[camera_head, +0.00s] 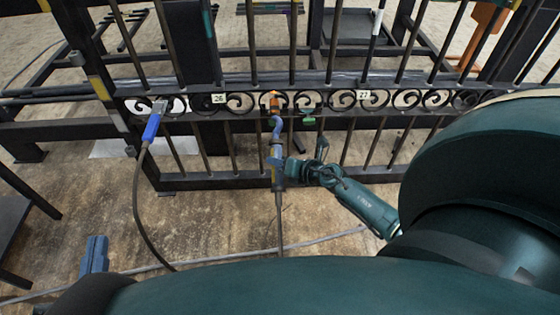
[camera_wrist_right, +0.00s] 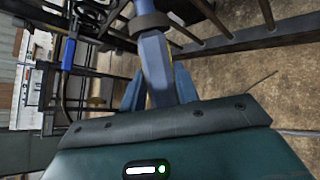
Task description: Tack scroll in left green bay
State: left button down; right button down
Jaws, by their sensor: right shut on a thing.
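A black gate (camera_head: 330,82) stands ahead with a row of dark scrolls (camera_head: 240,103) between two rails. My right gripper (camera_head: 279,166) is shut on a blue and grey torch (camera_head: 276,127), which stands nearly upright. Its orange tip (camera_head: 273,103) reaches the scroll row between plates 26 and 27; I cannot tell whether it touches metal. A small green piece (camera_head: 309,119) is just right of the tip. In the right wrist view the torch body (camera_wrist_right: 154,62) rises between the blue fingers. My left gripper (camera_head: 95,256) shows as blue fingers at the lower left, away from the gate; their gap is unclear.
A blue-handled clamp (camera_head: 152,127) with a cable (camera_head: 138,200) is on the left of the scroll row. Number plates 26 (camera_head: 219,99) and 27 (camera_head: 364,95) mark the rail. The torch cable hangs to the floor (camera_head: 225,225). My right arm covers the right side.

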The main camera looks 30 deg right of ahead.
jog(key=shift+s+a+f, duration=0.3)
jog(key=shift+s+a, duration=0.05)
jog(key=shift+s, duration=0.25)
jog(key=shift+s+a+f, duration=0.35)
jog(key=shift+s+a, duration=0.05)
jog(key=shift+s, duration=0.15)
jog(key=shift+s+a+f, duration=0.3)
jog(key=shift+s+a, duration=0.05)
jog(key=shift+s, duration=0.25)
jog(key=shift+s+a+f+b, duration=0.3)
jog(key=shift+s+a+f, duration=0.1)
jog(key=shift+s, duration=0.25)
jog(key=shift+s+a+f+b, duration=0.25)
jog(key=shift+s+a+f, duration=0.15)
jog(key=shift+s, duration=0.3)
jog(key=shift+s+a+f+b, duration=0.35)
jog(key=shift+s+a, duration=0.1)
jog(key=shift+s, duration=0.2)
pick_arm(q)
jog(key=shift+f, duration=0.85)
jog(key=shift+s, duration=0.1)
pick_arm(e)
jog(key=shift+s, duration=0.1)
